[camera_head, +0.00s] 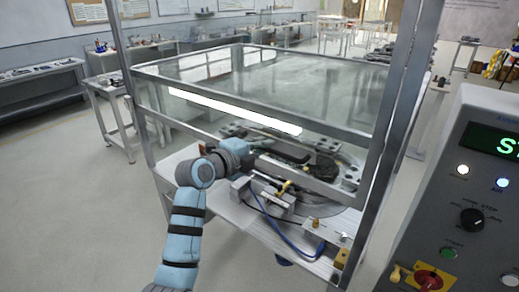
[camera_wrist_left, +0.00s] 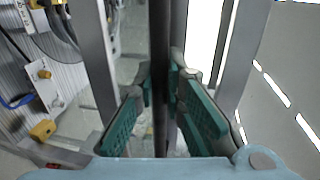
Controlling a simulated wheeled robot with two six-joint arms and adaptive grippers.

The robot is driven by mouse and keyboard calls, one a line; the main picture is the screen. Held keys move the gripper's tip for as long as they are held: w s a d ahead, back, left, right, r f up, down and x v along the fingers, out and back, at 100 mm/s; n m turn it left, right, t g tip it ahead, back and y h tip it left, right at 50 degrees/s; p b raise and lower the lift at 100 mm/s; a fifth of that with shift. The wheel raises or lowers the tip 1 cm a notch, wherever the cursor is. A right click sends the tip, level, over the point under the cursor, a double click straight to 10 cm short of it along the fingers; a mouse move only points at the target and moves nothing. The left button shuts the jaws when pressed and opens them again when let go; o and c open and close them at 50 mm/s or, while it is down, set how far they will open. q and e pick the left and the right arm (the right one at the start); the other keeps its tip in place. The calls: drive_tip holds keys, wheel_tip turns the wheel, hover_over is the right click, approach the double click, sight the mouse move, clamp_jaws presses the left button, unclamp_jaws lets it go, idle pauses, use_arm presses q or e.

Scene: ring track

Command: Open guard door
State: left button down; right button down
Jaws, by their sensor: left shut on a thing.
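The guard door (camera_head: 330,150) is a clear panel in a grey metal frame on the front of the machine enclosure. Its lower rail (camera_head: 325,186) runs above the machine deck, and the ring track shows through and below it. My left gripper (camera_head: 255,156) is at the front of the door, with the blue arm reaching in from below. In the left wrist view the gripper (camera_wrist_left: 162,90) has its green-padded fingers closed on both sides of a dark upright bar (camera_wrist_left: 160,35), which looks like the door handle. My right gripper is not in view.
A control panel (camera_head: 455,190) with a green display, buttons and a red-and-yellow switch stands at the right. Metal fixtures (camera_head: 270,195) and a blue cable (camera_head: 285,238) lie on the deck just right of my gripper. Upright posts flank the enclosure.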

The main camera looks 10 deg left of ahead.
use_arm(q)
drive_tip(key=c, duration=1.9)
unclamp_jaws()
drive_tip(key=v, duration=1.2)
